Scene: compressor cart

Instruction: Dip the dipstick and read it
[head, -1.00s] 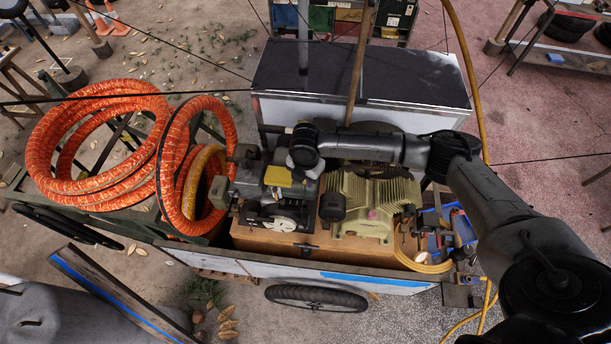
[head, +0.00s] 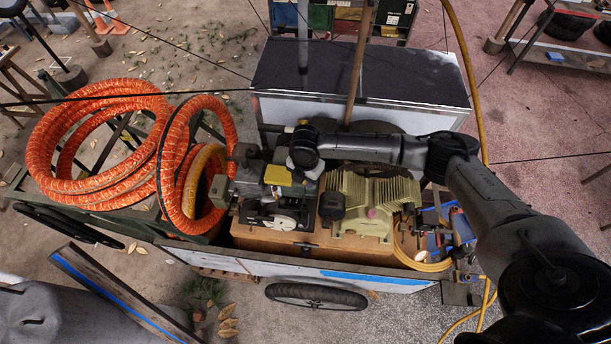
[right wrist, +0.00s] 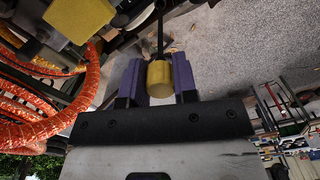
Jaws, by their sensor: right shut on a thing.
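My right gripper (right wrist: 158,64) has its two purple fingers shut on the yellow cylindrical grip of the dipstick (right wrist: 160,80). A thin dark rod runs from the grip away from the fingers; where its far end is I cannot tell. In the head view my right arm reaches in from the right over the tan finned compressor (head: 371,203). Its wrist hangs above the dark engine (head: 276,214), and the fingers and dipstick cannot be made out there. My left gripper is not in view.
A yellow block (head: 278,175) sits on the engine, near the wrist; a yellow block also shows in the right wrist view (right wrist: 80,18). Orange hose coils (head: 90,142) lie left of the engine. A dark-topped box (head: 360,72) stands behind. A yellow hose (head: 467,70) rises at right.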

